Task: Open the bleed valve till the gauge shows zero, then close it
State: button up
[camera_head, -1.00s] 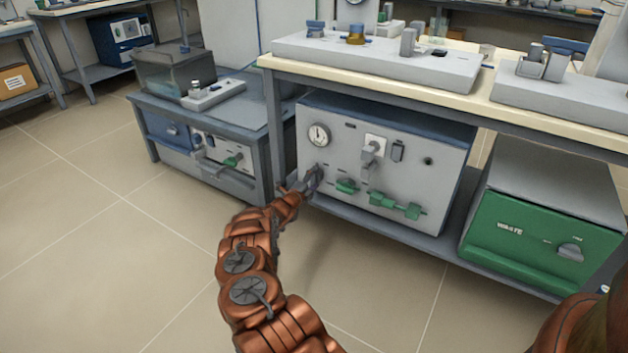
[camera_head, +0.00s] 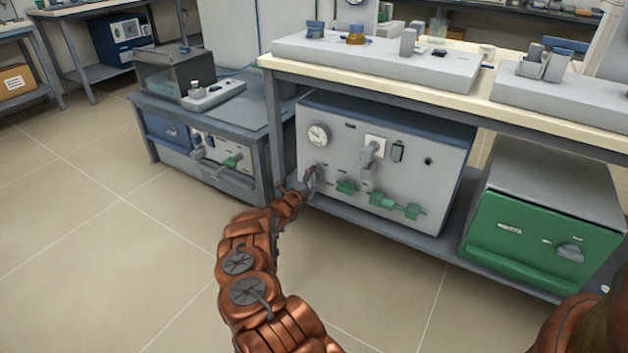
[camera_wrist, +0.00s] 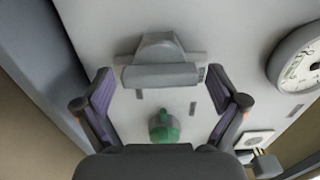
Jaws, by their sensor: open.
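The white round gauge (camera_head: 319,135) is at the upper left of the grey panel (camera_head: 450,152) under the bench. Its needle is too small to read. It is cut off at the right of the wrist view (camera_wrist: 302,60). My gripper (camera_head: 312,181) is at the panel's lower left, below the gauge. In the wrist view my gripper (camera_wrist: 158,80) is open, its fingers either side of a grey bar handle (camera_wrist: 160,76). I cannot tell whether they touch it. A green knob (camera_wrist: 163,127) lies nearer the palm. No label shows which valve is the bleed valve.
Green valves (camera_head: 382,200) and a grey lever (camera_head: 369,154) stick out right of my gripper. A green-fronted box (camera_head: 535,240) stands further right. A low bench (camera_head: 210,120) is close on the left. The floor (camera_head: 110,230) in front is clear.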

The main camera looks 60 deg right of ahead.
jog(key=a, duration=1.2)
jog(key=shift+s, duration=0.3)
jog(key=shift+w, duration=0.1)
dwell(0.5)
